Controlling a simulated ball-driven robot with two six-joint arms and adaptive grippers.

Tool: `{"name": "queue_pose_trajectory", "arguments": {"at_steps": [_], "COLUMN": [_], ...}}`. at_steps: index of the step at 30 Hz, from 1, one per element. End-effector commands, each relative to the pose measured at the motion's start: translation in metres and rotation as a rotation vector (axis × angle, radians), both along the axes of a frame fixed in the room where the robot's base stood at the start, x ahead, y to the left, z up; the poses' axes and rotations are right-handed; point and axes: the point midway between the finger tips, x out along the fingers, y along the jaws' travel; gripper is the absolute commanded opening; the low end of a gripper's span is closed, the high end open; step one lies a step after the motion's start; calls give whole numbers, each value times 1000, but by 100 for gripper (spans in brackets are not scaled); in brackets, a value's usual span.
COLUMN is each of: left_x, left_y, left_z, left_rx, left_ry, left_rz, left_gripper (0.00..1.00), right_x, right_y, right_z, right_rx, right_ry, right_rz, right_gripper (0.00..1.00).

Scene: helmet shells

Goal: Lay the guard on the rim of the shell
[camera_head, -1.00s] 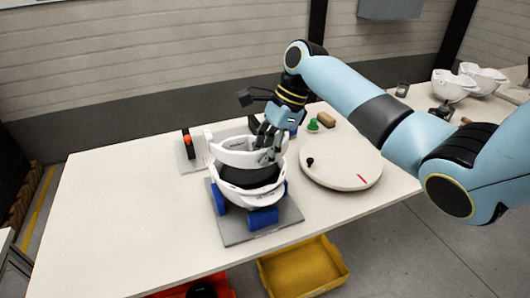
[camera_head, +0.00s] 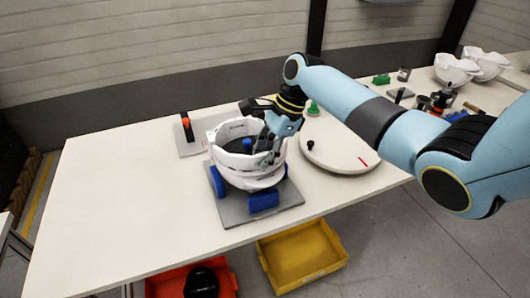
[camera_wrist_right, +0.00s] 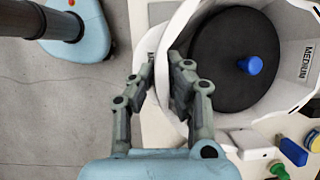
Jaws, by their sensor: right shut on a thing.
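The white guard (camera_head: 226,131) is a curved band held in the right gripper (camera_head: 268,150), over the white shell (camera_head: 250,182). The shell sits on a grey plate with blue supports. The two white parts overlap in the head view, and I cannot tell whether the guard rests on the rim all round. In the right wrist view, the gripper's fingers (camera_wrist_right: 164,88) close on a white wall marked MEDIUM. Inside the ring is a black round part (camera_wrist_right: 232,62) with a blue knob (camera_wrist_right: 250,65). My left gripper is not in view.
A round white board (camera_head: 345,155) with a black knob lies to the right. A small plate with an orange-topped post (camera_head: 186,125) stands behind left. A yellow bin (camera_head: 302,262) and red bin (camera_head: 165,284) are below the table. The table's left side is clear.

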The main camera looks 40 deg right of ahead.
Motion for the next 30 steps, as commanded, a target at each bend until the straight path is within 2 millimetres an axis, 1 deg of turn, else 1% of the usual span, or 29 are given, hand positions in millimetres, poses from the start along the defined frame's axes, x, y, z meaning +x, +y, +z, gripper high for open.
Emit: {"name": "queue_pose_trajectory", "arguments": {"at_steps": [12,27,28,30], "left_x": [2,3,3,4], "left_y": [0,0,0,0], "left_z": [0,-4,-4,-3], "left_rx": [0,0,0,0], "left_ry": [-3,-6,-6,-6], "left_rz": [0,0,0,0], "left_gripper": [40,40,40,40], "right_x": [0,0,0,1], "right_y": [0,0,0,0], "right_z": [0,-10,-10,-10], "right_rx": [0,0,0,0], "right_ry": [-1,-1,-1,-1], "right_rz": [0,0,0,0], "right_gripper": [0,0,14,23]}}
